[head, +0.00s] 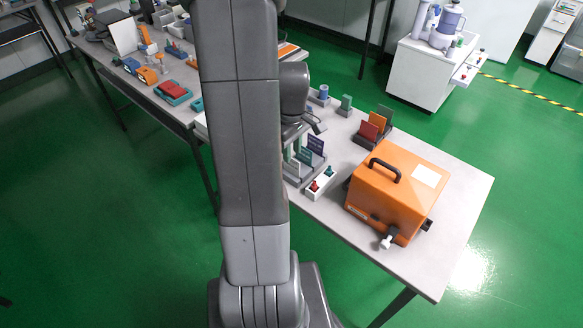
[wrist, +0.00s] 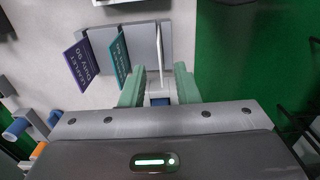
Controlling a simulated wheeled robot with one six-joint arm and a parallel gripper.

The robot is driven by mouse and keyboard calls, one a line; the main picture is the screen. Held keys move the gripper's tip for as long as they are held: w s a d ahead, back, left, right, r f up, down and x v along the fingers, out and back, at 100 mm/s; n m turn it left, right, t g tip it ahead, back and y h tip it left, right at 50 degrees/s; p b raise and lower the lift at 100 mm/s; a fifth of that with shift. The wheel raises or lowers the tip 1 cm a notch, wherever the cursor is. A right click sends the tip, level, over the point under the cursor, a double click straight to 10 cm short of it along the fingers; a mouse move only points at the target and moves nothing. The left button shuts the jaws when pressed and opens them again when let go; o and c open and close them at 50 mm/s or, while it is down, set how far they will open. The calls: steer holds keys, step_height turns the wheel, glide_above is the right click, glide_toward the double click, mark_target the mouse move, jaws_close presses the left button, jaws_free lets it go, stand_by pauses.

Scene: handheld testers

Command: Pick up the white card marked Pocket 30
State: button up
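A thin white card (wrist: 160,45) shows nearly edge-on in the wrist view, upright in a grey rack (wrist: 144,38). Its marking cannot be read from this angle. My gripper (wrist: 159,76) is open, with one green finger on each side of the line of this card and a gap to each. A teal card (wrist: 119,56) and a purple card (wrist: 82,63) stand in the same rack to the left. In the head view, the rack (head: 308,172) stands at the table's near edge, partly hidden by my arm.
An orange case (head: 393,195) with a black handle stands right of the rack. A white block with red and green knobs (head: 320,184) lies close by. A dark holder with coloured cards (head: 371,129) stands behind.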

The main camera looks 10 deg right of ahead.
mark_target(291, 168)
steer(key=shift+f, duration=1.95)
jaws_close()
steer(key=shift+w+r, duration=0.1)
steer(key=shift+r, duration=0.05)
